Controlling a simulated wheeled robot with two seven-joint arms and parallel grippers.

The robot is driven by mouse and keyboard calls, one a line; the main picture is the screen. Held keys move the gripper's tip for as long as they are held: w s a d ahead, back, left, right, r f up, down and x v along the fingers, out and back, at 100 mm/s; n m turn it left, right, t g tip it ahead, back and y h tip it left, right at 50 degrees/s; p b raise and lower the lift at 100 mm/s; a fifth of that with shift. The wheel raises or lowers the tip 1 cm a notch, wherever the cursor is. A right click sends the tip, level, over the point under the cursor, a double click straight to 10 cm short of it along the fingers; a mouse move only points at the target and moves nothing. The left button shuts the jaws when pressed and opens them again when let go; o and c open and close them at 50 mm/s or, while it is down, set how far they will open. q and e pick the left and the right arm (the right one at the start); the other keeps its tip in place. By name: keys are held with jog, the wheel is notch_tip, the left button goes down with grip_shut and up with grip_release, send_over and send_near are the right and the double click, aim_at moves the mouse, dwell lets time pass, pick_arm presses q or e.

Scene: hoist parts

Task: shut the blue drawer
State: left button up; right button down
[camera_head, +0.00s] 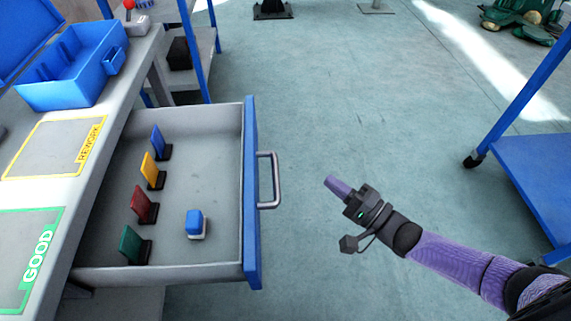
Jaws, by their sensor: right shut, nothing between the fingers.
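The blue drawer (252,190) is pulled open from under the workbench on the left, its blue front facing right with a grey bar handle (268,180). Inside it stand blue, yellow, red and green upright plates and a small blue-and-white block (195,224). My right gripper (338,187) is shut and empty, to the right of the handle and apart from it. My left gripper is not in view.
The bench top (50,190) holds an open blue case (75,75), a yellow REWORK area and a green GOOD area. A blue cart (540,175) stands at the right. The floor (330,90) between is clear.

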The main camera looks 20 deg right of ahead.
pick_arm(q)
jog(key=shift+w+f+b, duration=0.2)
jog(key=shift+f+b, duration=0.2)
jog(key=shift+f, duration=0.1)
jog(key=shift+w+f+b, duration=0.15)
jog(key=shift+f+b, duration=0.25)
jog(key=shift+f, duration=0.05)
pick_arm(e)
jog(key=w+a+r, duration=0.1)
jog(key=w+a, duration=0.5)
jog(key=a, duration=0.1)
jog(key=shift+w+r, duration=0.25)
jog(key=shift+w, duration=0.05)
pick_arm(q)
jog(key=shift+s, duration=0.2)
